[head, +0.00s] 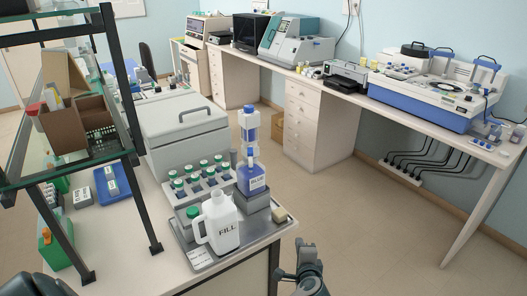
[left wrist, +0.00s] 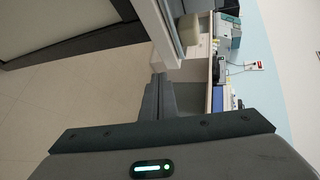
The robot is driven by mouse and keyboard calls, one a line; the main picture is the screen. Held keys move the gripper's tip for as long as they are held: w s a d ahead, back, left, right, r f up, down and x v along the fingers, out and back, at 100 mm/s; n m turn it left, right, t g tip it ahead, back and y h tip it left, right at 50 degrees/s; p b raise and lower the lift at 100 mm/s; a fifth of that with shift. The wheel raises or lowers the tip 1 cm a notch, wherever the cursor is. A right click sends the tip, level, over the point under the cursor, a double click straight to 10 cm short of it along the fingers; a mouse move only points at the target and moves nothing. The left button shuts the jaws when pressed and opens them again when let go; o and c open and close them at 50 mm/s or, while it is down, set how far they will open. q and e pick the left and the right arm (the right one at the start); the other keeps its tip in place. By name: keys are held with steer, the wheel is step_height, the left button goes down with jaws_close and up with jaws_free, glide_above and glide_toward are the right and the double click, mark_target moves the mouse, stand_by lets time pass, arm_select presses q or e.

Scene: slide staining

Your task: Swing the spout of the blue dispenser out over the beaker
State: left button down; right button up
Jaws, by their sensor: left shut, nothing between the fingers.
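The blue dispenser (head: 251,145), a clear and blue column on a bottle of blue liquid with a label, stands upright on a grey block at the tray's back right in the head view. Its spout is too small to make out. I cannot pick out a beaker for certain. My left gripper (head: 307,250) is at the bottom of the head view, right of the bench corner and apart from the dispenser. Its fingers (left wrist: 159,82) are shut and empty in the left wrist view. My right gripper is not in view.
A glass-shelved rack (head: 115,80) stands left. Open floor lies right of the bench.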

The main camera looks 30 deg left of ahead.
mark_target(250, 155)
arm_select(q)
steer(key=s+a+r+n+y, duration=0.1)
steer(key=a+r+n+y, duration=0.1)
steer(key=r, duration=1.2)
steer(key=s+a+r+n+y+p, duration=0.1)
steer(key=r+y, duration=0.3)
steer(key=r, duration=1)
steer(key=shift+s+a+r+n+p, duration=0.3)
steer(key=shift+s+a+n, duration=0.15)
steer(key=shift+a, duration=0.3)
steer(key=w+a+p, duration=0.3)
steer(key=a+p, duration=0.5)
steer(key=a, duration=0.3)
steer(key=shift+w, duration=0.4)
steer(key=shift+f, duration=0.15)
